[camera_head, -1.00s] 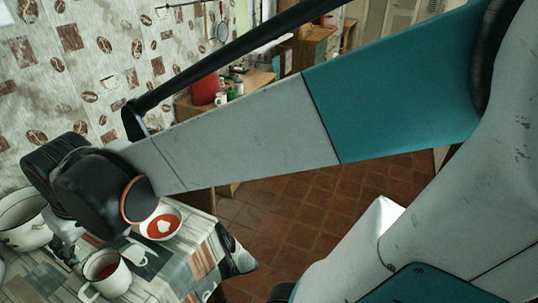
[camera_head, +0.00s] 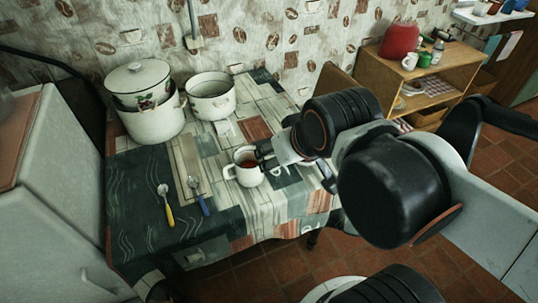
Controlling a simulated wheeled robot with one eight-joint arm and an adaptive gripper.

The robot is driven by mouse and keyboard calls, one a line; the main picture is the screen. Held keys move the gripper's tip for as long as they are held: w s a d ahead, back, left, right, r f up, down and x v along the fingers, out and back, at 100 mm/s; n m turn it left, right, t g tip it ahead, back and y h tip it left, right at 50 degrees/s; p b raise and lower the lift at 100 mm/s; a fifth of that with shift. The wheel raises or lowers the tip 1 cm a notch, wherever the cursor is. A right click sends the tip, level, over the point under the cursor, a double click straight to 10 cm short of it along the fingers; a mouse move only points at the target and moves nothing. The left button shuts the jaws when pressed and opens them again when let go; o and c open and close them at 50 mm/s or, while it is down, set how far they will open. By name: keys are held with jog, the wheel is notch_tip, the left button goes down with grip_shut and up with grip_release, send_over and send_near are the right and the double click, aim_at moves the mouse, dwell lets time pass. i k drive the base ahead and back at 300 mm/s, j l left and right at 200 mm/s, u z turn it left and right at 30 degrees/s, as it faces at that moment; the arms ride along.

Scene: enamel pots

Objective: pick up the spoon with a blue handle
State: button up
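The spoon with a blue handle (camera_head: 203,206) lies on the table, its metal bowl towards the wall and its blue handle towards the front edge. A spoon with a yellow handle (camera_head: 169,214) lies just left of it. My gripper (camera_head: 264,156) is above the table to the right of both spoons, close to a white mug (camera_head: 245,177) of red liquid. Whether it touches the mug I cannot tell. It is apart from the blue-handled spoon. Its fingers are small, dark and partly hidden, so their opening is unclear.
A lidded pot stack (camera_head: 152,124) and an open white pot (camera_head: 211,105) stand at the back of the table (camera_head: 135,185). A white cabinet-like appliance (camera_head: 45,200) flanks the left. A wooden shelf (camera_head: 462,62) stands at the right. The table front around the spoons is clear.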

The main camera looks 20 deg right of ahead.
aim_at(199, 195)
jog(key=z, duration=0.7)
jog(key=j+u, duration=0.1)
jog(key=u, duration=1.25)
jog(key=i+l, duration=0.05)
